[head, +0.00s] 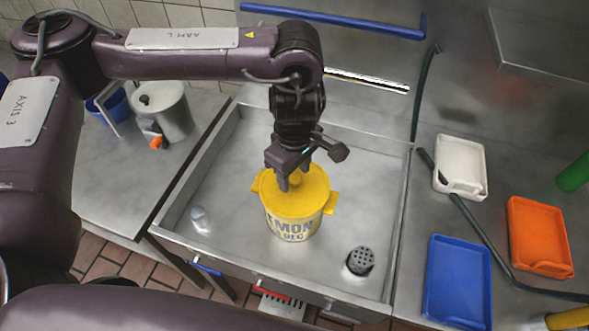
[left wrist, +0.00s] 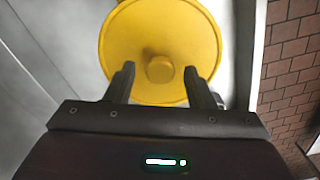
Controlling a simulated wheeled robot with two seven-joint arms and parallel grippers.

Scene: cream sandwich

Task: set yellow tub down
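The yellow tub (head: 293,212) has a yellow lid with a small knob, side lugs and a printed label. In the head view it appears to stand upright on the floor of the steel basin (head: 222,225). My left gripper (head: 294,179) points down over the lid. In the left wrist view, the two fingers of the left gripper (left wrist: 159,70) are apart, one on each side of the knob (left wrist: 160,69), with visible gaps. The round lid (left wrist: 160,30) fills the upper middle of that view. My right gripper does not show.
In the basin are a perforated dark cylinder (head: 360,261) and a small metal piece (head: 200,219). On the right counter lie white (head: 460,166), blue (head: 457,282) and orange (head: 540,238) trays and a dark hose. A grey-white pot (head: 168,108) stands on the left counter.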

